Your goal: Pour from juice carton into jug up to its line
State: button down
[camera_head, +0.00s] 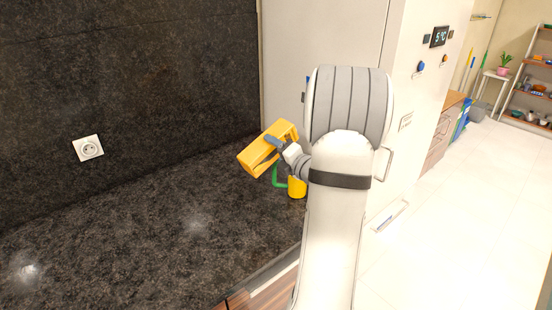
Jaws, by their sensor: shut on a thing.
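A yellow-orange juice carton (257,157) is held above the dark counter, tilted well over on its side. My gripper (276,143) is shut on the carton. The jug (297,188) stands on the counter below and a little right of the carton, with a green handle on its left and yellow showing in its body. My gripper and arm hide the jug's upper and right parts. Its line, its rim and any stream of juice cannot be made out.
The dark stone counter (150,230) is clear to the left. A dark wall with a white socket (88,148) stands behind it. A tall white fridge-like cabinet (400,100) stands at the right, close to my arm. Pale open floor (470,220) lies further right.

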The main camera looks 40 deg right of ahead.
aim_at(286, 136)
jog(key=shift+w+d+r+n+b, duration=0.1)
jog(key=shift+d+r+n+b, duration=0.25)
jog(key=shift+n+b, duration=0.55)
jog(key=r+n, duration=0.1)
jog(key=n+b, duration=0.1)
jog(key=shift+d+r+n, duration=0.2)
jog(key=shift+r+n, duration=0.1)
jog(key=shift+r, duration=0.05)
jog(key=shift+d+n+b, duration=0.45)
jog(key=shift+n+b, duration=0.25)
jog(key=shift+b, duration=0.35)
jog(key=shift+d+n+b, duration=0.3)
jog(key=shift+n+b, duration=0.3)
jog(key=shift+b, duration=0.05)
jog(key=shift+d+r+n+b, duration=0.25)
jog(key=shift+n+b, duration=0.1)
jog(key=shift+n, duration=0.05)
jog(key=shift+d+r+n, duration=0.1)
jog(key=shift+r+n, duration=0.2)
jog(key=shift+r, duration=0.05)
